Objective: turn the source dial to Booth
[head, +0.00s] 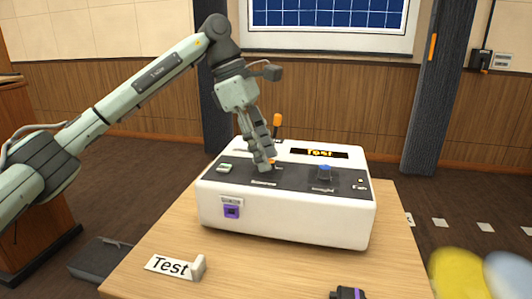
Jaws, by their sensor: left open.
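A white console (290,215) with a dark sloped top stands on a wooden table (165,238). Its display (320,153) reads "Test" in orange. My left gripper (266,166) points down at the left-middle of the top panel, above a small label too blurred to read. The fingers hide most of the control there, which may be the source dial; I cannot tell its setting or whether they touch it. A blue-topped knob (325,173) stands to the right, clear of the gripper. My right gripper is out of view.
An orange-tipped lever (277,121) rises at the console's back, close behind the gripper. A "Test" card (170,266) and a small dark purple-marked object (347,293) are at the table's front. Blurred yellow (458,275) and pale shapes fill the lower right.

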